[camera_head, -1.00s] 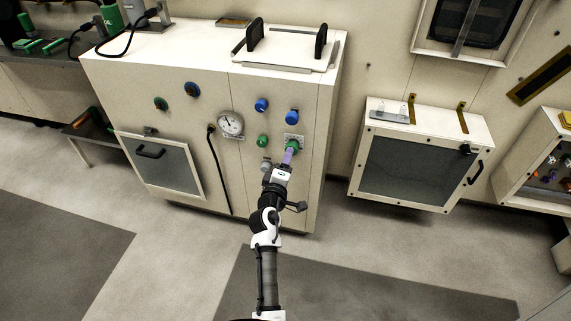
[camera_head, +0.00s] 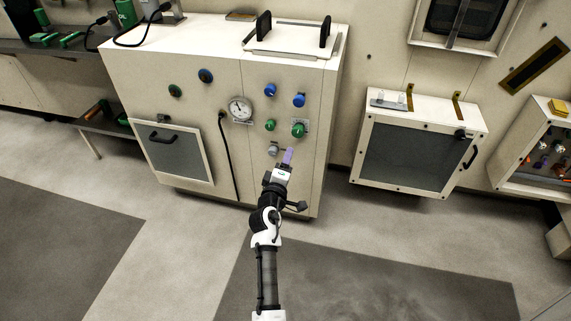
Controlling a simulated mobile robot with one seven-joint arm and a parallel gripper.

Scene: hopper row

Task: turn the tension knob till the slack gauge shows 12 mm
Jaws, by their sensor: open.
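A round white slack gauge (camera_head: 240,110) with a dark needle is on the front of the cream cabinet; its reading is too small to tell. A green knob (camera_head: 298,130) with a plate behind it sits to the right of the gauge. I cannot read which knob is the tension knob.
Two blue knobs (camera_head: 285,95) sit above the green ones. A black cable (camera_head: 226,155) hangs below the gauge. A wall box with a dark window (camera_head: 410,155) stands to the right. Open floor lies before the cabinet.

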